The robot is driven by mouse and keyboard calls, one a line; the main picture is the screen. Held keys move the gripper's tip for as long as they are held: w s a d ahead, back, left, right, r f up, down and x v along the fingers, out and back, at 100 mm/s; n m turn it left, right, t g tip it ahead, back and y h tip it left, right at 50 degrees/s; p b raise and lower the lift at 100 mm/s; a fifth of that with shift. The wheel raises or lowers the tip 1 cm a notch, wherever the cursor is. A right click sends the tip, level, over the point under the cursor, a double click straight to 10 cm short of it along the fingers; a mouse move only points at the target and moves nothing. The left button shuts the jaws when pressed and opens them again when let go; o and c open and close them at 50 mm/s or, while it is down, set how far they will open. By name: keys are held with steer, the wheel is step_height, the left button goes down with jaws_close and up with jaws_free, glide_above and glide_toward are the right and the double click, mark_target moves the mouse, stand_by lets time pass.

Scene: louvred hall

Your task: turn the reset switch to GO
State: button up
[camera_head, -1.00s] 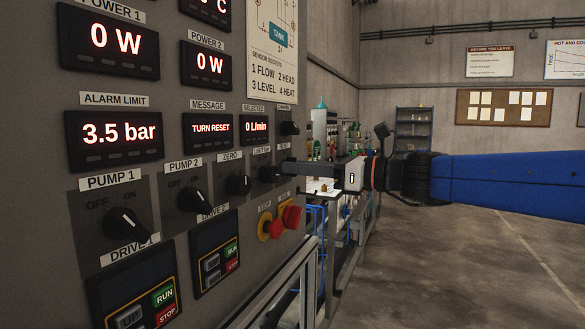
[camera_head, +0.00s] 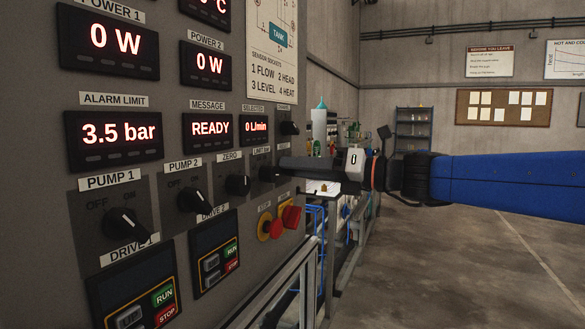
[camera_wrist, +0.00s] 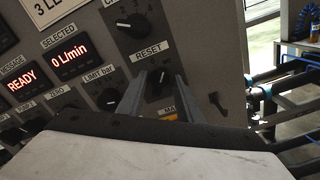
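The reset switch (camera_wrist: 160,83) is a dark round knob under the RESET label in the wrist view. It sits between the two fingertips of my gripper (camera_wrist: 161,86), which appear closed on its sides. Its pointer and any GO mark are too small to read. In the head view my gripper (camera_head: 290,163) reaches from the right to the panel's right edge and hides the reset switch. The message display (camera_head: 210,129) reads READY, and it also shows in the wrist view (camera_wrist: 22,79).
Beside the gripper are the limit bar knob (camera_head: 268,174) and, above, a selector knob (camera_head: 289,128). A bench with bottles stands behind; the floor at right is clear.

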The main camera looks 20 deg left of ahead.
steer(key=d, duration=0.7)
steer(key=shift+s, duration=0.3)
stand_by(0.4)
steer(key=s+d, duration=0.1)
steer(key=d, duration=1.6)
steer(key=shift+s+d, duration=0.15)
steer(key=shift+s, duration=0.1)
